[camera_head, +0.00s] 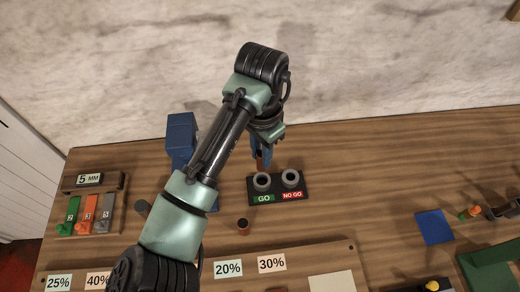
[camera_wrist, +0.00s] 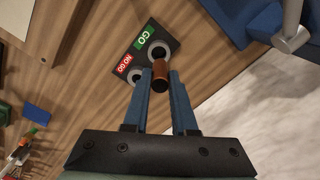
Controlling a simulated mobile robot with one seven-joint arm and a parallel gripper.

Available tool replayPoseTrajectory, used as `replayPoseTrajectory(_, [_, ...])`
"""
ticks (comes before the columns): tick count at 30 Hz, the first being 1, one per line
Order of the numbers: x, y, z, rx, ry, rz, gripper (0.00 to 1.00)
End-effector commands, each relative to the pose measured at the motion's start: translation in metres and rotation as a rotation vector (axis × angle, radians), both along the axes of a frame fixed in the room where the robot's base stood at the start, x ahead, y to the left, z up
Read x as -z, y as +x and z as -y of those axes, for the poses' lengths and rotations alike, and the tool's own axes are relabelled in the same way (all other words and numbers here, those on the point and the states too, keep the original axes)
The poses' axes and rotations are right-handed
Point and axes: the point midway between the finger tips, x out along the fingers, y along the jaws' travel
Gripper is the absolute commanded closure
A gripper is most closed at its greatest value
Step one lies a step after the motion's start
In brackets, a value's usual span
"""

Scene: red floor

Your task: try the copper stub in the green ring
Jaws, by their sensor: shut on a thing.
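My gripper (camera_wrist: 160,82) has blue fingers shut on a copper stub (camera_wrist: 160,76). In the head view the stub (camera_head: 259,164) shows just below the fingers (camera_head: 262,150). A dark gauge block (camera_head: 279,197) carries two grey rings. The ring by the green GO label (camera_head: 262,181) is on the left; the ring by the red NO GO label (camera_head: 291,177) is on the right. In the wrist view the stub overlaps the GO ring (camera_wrist: 158,50) and partly hides it. The stub's far end lies close to that ring; I cannot tell whether they touch.
A dark stub with a copper-brown side (camera_head: 243,227) stands on the table in front of the block. A blue object (camera_head: 181,135) stands left of my arm. A 5 MM rack (camera_head: 92,200) is at left, a board with percentage labels in front.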

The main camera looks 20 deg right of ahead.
Motion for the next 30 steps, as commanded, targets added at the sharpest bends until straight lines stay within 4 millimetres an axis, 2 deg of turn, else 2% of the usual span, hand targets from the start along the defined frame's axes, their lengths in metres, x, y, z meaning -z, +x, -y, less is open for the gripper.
replayPoseTrajectory(17, [-0.002, -0.001, 0.001, 0.001, -0.002, -0.003, 1.0])
replayPoseTrajectory(30, [0.035, 0.0, 0.0, 0.0, 0.001, -0.001, 1.0])
